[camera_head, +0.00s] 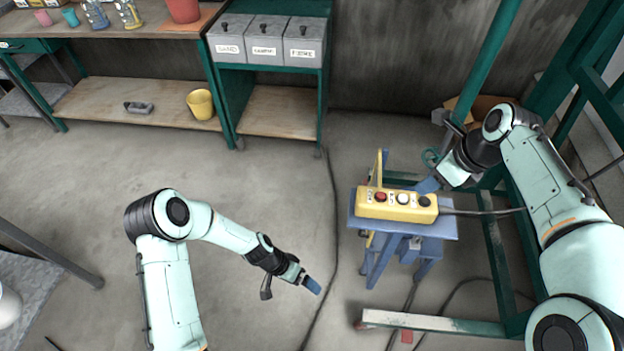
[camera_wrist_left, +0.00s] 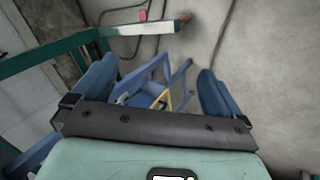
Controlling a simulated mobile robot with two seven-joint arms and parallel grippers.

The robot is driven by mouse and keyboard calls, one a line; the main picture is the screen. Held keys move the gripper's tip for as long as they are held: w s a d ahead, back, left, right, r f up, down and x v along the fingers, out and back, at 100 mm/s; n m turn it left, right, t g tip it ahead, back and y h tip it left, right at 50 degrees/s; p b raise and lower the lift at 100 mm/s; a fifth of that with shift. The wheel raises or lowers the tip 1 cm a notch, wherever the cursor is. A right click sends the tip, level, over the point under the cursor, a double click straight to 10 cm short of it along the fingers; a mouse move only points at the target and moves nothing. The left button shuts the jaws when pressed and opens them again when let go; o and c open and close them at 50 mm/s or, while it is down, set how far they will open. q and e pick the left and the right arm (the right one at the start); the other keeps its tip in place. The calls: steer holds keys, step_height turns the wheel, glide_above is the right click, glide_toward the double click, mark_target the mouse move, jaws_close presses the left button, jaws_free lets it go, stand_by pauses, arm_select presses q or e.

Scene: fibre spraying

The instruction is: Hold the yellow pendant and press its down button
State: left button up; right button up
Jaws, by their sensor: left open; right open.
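The yellow pendant (camera_head: 367,208) lies on a small blue stand (camera_head: 440,229), its long side across the picture. A red button, a white button and a dark button sit in a row on its top; I cannot read any marks on them. A dark cable leaves its right end. My right gripper (camera_head: 428,185) is open just behind the pendant's right end; I cannot tell if it touches. My left gripper (camera_head: 312,285) is open and empty, left of and in front of the stand. Its spread blue fingers show in the left wrist view (camera_wrist_left: 155,80), with the blue stand's frame beyond.
A green metal frame (camera_head: 493,245) stands around the stand's right side, with a low bar in front. A workbench (camera_head: 130,100) with a yellow bucket (camera_head: 200,104) and grey bins (camera_head: 265,40) are at the back. The floor left of the stand is clear, apart from a cable.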

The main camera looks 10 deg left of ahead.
arm_select(q)
steer(key=w+r+m+t+h, duration=0.1)
steer(key=w+r+m+h, duration=0.2)
steer(key=w+r+m, duration=0.6)
steer(key=m+h, duration=0.4)
steer(key=m, duration=0.1)
glide_toward(360, 199)
steer(key=shift+t, duration=0.3)
steer(key=x, duration=0.3)
steer(key=f+x, duration=0.1)
steer(key=x, duration=0.6)
steer(key=shift+w+f, duration=0.4)
steer(key=shift+f, duration=0.05)
steer(key=c, duration=1.4)
arm_select(e)
steer(key=shift+c, duration=0.3)
arm_select(q)
steer(key=shift+o, duration=0.2)
arm_select(e)
jaws_close()
